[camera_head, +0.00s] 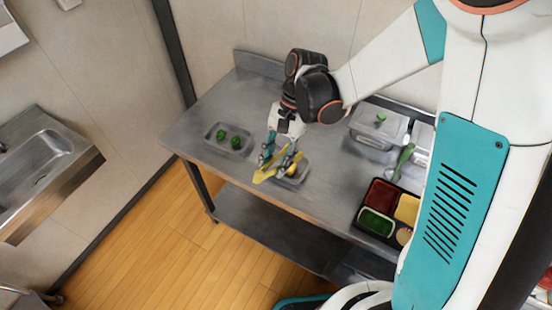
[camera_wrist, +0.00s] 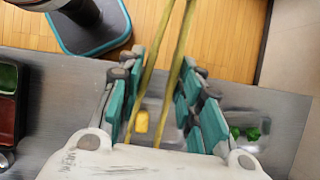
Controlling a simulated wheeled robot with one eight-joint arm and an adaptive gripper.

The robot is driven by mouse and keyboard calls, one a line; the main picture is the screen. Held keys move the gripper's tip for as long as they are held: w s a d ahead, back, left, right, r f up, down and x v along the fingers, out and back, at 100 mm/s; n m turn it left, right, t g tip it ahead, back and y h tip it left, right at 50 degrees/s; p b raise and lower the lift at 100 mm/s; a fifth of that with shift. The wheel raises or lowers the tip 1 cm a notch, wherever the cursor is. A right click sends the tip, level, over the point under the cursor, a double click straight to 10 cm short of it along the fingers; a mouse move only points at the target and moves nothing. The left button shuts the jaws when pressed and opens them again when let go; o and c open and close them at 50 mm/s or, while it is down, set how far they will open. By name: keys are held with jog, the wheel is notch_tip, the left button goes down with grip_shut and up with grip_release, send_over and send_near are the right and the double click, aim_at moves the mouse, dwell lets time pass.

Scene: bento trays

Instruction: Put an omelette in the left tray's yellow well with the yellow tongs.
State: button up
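My gripper (camera_head: 280,158) is over the steel table, its fingers closed around the yellow tongs (camera_head: 267,174). In the wrist view the tongs' two arms (camera_wrist: 152,68) run between the fingers and stand apart from each other. A yellow omelette piece (camera_head: 291,170) lies in a small metal pan (camera_head: 301,179) beside the tongs; it also shows in the wrist view (camera_wrist: 142,122) near one tong arm. I cannot tell whether the tongs touch it. A dark tray (camera_head: 365,208) at the right has red, green and yellow wells; its yellow well (camera_head: 407,208) is partly beside my arm.
A metal pan (camera_head: 209,140) with green broccoli (camera_head: 235,142) stands left of my gripper. Lidded metal containers (camera_head: 372,137) and a green-handled utensil (camera_head: 405,156) are at the back right. The table (camera_head: 325,220) is clear between the omelette pan and the dark tray.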

jog(key=shift+f, duration=0.1)
jog(key=shift+f+b, duration=1.55)
jog(key=shift+f, duration=0.15)
jog(key=shift+f, duration=0.15)
notch_tip(320, 180, down, 3)
jog(key=b, duration=0.3)
jog(key=shift+f, duration=0.1)
jog(key=shift+c, duration=0.2)
grip_shut()
